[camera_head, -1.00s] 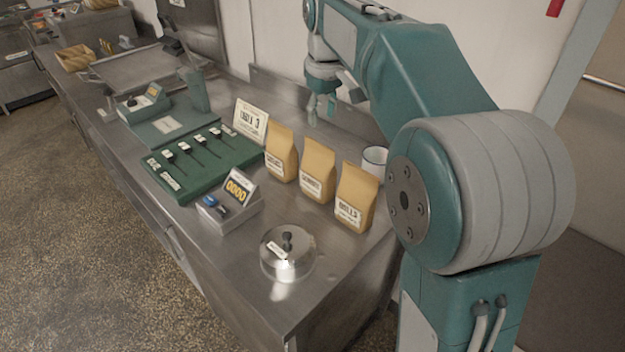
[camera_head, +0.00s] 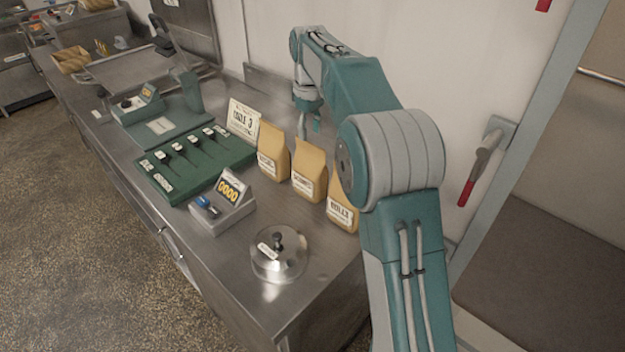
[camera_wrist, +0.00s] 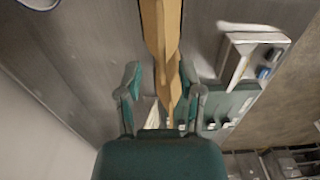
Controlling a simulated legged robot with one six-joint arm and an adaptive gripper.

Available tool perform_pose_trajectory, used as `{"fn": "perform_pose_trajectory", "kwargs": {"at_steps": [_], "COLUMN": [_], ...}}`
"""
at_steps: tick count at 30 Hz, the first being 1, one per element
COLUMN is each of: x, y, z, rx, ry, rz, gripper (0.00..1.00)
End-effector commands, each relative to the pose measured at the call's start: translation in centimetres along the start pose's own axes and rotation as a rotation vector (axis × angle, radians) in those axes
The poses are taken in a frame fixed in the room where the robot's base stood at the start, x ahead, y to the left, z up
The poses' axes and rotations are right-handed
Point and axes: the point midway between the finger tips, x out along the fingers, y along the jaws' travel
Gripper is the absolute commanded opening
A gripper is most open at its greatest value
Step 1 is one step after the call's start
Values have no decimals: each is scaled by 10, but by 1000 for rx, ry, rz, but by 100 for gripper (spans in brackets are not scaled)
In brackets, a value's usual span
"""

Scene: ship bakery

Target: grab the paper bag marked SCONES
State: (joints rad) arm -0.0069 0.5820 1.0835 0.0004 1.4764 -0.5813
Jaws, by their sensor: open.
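Three brown paper bags stand upright in a row on the steel counter. The middle bag (camera_head: 309,170) has a blurred label that looks like SCONES. The left bag (camera_head: 273,150) has a label too small to read. The right bag (camera_head: 340,212) reads ROLLS and is partly hidden by my arm. My gripper (camera_head: 308,122) is open and empty, pointing down above and behind the left and middle bags. In the wrist view my gripper (camera_wrist: 160,80) has its fingers on either side of the row of bag tops, seen from above; which bag lies between them I cannot tell.
On the counter (camera_head: 215,250) are a round lidded steel pot (camera_head: 279,262), a number display box (camera_head: 228,205), a green board with dark-handled tools (camera_head: 190,160) and a sign card (camera_head: 243,118) beside the left bag. The wall is close behind the bags.

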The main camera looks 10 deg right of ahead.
Motion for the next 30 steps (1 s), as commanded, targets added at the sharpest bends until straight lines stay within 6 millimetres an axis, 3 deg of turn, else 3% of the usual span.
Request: {"fn": "perform_pose_trajectory", "kwargs": {"at_steps": [15,30], "x": [58,61], "y": [4,3], "z": [6,5], "rx": [0,-1], "ry": [0,0], "rz": [0,1], "gripper": [49,49]}}
